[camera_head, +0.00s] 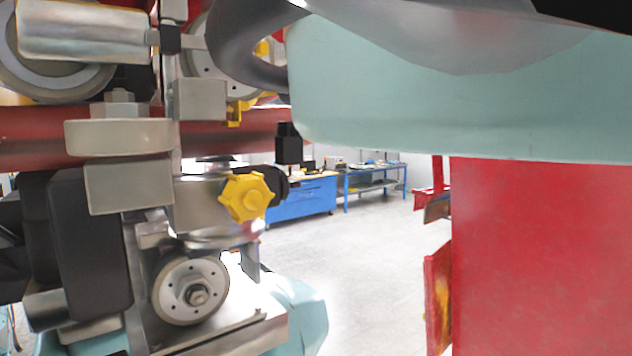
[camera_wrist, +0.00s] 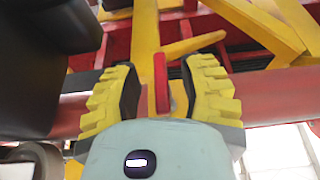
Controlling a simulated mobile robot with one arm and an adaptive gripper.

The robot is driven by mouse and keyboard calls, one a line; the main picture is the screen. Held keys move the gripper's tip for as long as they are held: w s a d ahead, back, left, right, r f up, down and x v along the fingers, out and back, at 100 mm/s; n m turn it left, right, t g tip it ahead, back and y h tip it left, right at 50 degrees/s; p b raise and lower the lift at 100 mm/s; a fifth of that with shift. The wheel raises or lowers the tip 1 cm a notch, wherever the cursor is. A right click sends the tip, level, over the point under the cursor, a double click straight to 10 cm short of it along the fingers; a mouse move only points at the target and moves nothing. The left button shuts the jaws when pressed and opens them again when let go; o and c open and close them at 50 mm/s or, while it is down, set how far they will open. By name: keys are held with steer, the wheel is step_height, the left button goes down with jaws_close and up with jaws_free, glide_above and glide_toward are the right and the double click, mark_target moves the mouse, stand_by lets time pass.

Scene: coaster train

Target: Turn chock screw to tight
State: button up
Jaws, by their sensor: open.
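My gripper (camera_wrist: 161,72) shows in the wrist view, with its two yellow ridged fingers apart. A narrow upright red bar (camera_wrist: 161,84) stands in the gap between the fingers, with space on both sides of it. I cannot tell from its look whether it is part of the chock screw or how deep it lies. In the head view a yellow star-shaped knob (camera_head: 247,195) sits on the grey metal wheel assembly at left; it may be the chock screw. I cannot make out the gripper's fingers in the head view.
Yellow beams (camera_wrist: 147,35) and a red tube (camera_wrist: 265,93) lie beyond the fingers. In the head view, a wheel (camera_head: 190,290) sits below the knob and a large red panel (camera_head: 540,260) stands at right. Blue workbenches (camera_head: 303,200) stand far back across open floor.

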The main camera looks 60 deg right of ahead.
jaws_close()
